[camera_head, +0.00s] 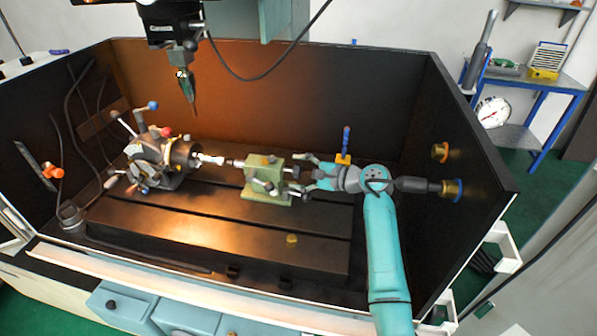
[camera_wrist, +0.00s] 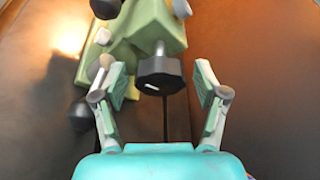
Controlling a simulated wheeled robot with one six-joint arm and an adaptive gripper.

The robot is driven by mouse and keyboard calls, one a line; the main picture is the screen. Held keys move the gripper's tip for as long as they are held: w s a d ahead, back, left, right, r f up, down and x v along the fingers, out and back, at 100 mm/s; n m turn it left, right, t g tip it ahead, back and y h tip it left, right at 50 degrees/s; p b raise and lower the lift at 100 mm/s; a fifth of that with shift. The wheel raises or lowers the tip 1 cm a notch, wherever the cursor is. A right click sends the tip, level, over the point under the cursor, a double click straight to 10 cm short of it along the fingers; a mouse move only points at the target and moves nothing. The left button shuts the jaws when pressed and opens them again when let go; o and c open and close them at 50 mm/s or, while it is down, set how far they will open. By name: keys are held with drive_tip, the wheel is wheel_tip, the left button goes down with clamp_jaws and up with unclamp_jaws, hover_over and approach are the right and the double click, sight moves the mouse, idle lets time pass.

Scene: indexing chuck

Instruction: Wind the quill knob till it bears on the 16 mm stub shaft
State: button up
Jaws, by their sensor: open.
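The green tailstock (camera_head: 262,182) stands on the dark slotted table, with its quill (camera_head: 235,163) pointing left. The bright stub shaft (camera_head: 208,159) sticks out of the chuck (camera_head: 168,160) toward that quill. Whether the quill tip touches the shaft is too small to tell. The black faceted quill knob (camera_wrist: 160,75) has a white mark on its face and shows in the wrist view. My gripper (camera_head: 308,174) is open at the tailstock's right end. In the wrist view its fingers (camera_wrist: 162,83) stand on either side of the knob, with visible gaps to it.
Ball-ended levers (camera_head: 153,105) stick out around the chuck. A blue-handled item (camera_head: 346,140) stands behind my wrist. A spindle with a pointed tool (camera_head: 187,85) hangs above. Dark walls enclose the table.

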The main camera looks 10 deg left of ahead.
drive_tip(key=shift+a, duration=0.1)
drive_tip(key=c, duration=1.1)
drive_tip(key=shift+c, duration=0.2)
drive_tip(key=n+t, duration=0.1)
drive_tip(key=n, duration=0.1)
drive_tip(key=shift+n+y, duration=0.3)
drive_tip(key=shift+y, duration=0.1)
drive_tip(key=n+t+y, duration=0.1)
drive_tip(key=n, duration=0.2)
drive_tip(key=shift+n, duration=0.4)
drive_tip(key=n+y, duration=0.1)
drive_tip(key=n, duration=0.2)
drive_tip(key=shift+n+t+y, duration=0.3)
drive_tip(key=shift+y, duration=0.1)
drive_tip(key=shift+n+g+y, duration=0.4)
drive_tip(key=shift+n+y, duration=0.4)
drive_tip(key=shift+n, duration=1.2)
